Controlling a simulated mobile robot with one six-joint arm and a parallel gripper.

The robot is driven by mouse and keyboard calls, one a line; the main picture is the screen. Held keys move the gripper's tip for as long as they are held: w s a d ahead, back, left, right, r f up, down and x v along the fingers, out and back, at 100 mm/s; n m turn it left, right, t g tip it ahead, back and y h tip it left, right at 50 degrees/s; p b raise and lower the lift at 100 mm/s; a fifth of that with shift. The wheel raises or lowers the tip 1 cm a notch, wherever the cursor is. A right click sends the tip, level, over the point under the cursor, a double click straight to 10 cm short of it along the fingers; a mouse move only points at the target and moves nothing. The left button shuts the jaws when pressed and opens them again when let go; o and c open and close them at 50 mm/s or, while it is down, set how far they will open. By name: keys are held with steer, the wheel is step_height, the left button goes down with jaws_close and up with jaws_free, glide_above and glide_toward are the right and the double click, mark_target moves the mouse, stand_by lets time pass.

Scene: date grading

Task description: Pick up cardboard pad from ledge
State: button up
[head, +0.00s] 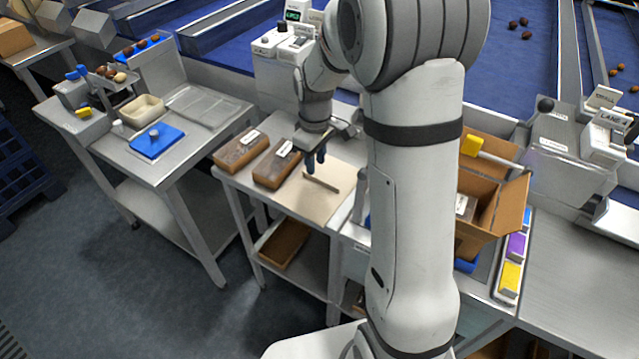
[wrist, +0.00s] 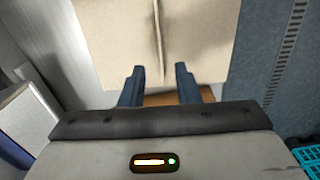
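The cardboard pad (head: 307,205) is a flat beige sheet lying on the steel ledge, with a thin raised strip across its middle. In the wrist view the pad (wrist: 200,45) fills the top centre, and the strip runs between the lines of the two fingers. My gripper (head: 315,162) is over the pad's far part, pointing down. I cannot tell how far the fingertips are above the pad.
Two brown labelled packs (head: 241,150) (head: 277,163) lie left of the pad. An open cardboard box (head: 510,200) stands to the right, behind my arm. A brown tray (head: 283,243) is on the shelf below. A steel side table (head: 205,108) stands at left.

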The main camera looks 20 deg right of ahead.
mark_target(316, 177)
step_height(316, 177, down, 5)
steer(key=shift+r, duration=0.1)
jaws_close()
stand_by(0.3)
